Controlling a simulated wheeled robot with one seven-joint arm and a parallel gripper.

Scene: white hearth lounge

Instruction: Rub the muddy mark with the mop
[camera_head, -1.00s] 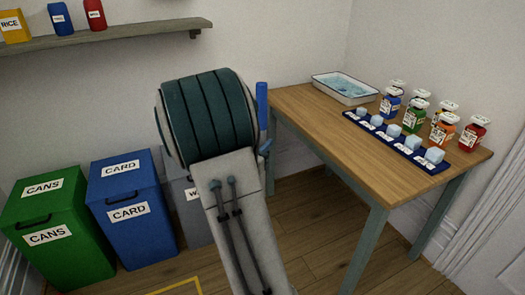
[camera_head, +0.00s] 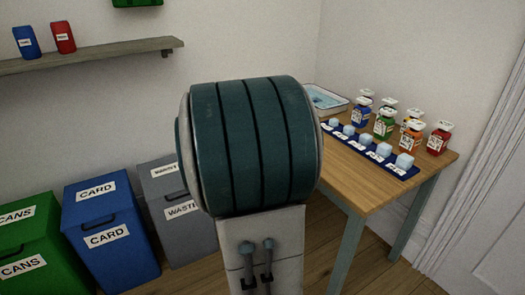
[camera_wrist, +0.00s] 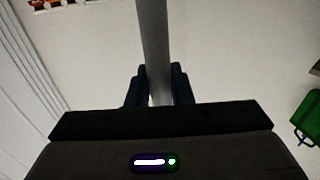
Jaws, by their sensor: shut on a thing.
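In the wrist view my gripper (camera_wrist: 158,88) is shut on a grey pole, the mop handle (camera_wrist: 153,40), which runs up out of the top of the picture between the two dark fingers. The mop's head is not in view. The muddy mark shows in neither view. In the head view my own arm fills the middle and hides my gripper and the mop.
A wooden table (camera_head: 360,185) at right carries a tray (camera_head: 325,99), a blue strip (camera_head: 398,170) with pale cubes, and several jars (camera_head: 384,124). Green (camera_head: 32,250), blue (camera_head: 105,238) and grey (camera_head: 176,214) bins stand left, under a shelf (camera_head: 90,57). A door (camera_head: 485,190) is far right.

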